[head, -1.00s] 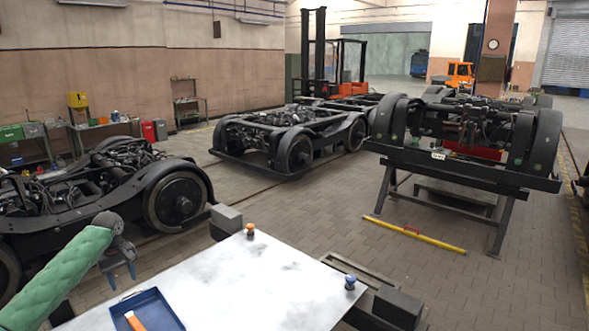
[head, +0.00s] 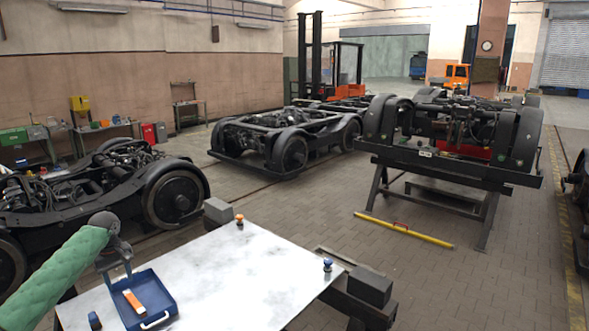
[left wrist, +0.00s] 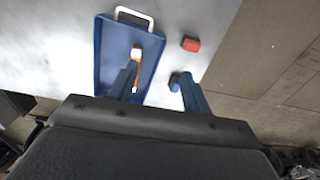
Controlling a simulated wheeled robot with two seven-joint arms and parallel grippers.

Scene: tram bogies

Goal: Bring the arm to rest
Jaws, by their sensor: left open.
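My left gripper (head: 118,268) is open and empty above the left end of the pale worktable (head: 235,275). It hangs at the far left corner of a blue tray (head: 160,292). In the left wrist view the two fingers of my left gripper (left wrist: 158,86) stand apart, one overlapping the tray (left wrist: 112,45). An orange and white item (head: 134,301) lies in the tray. It also shows partly behind a finger in the left wrist view (left wrist: 136,58). My right gripper is not in view.
An orange-topped knob (head: 239,219) and a blue-topped knob (head: 327,265) stand at the table's edges. A small dark blue thing (head: 94,320) is beside the tray. A bogie (head: 120,190) stands beyond my left arm. The table's middle is clear.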

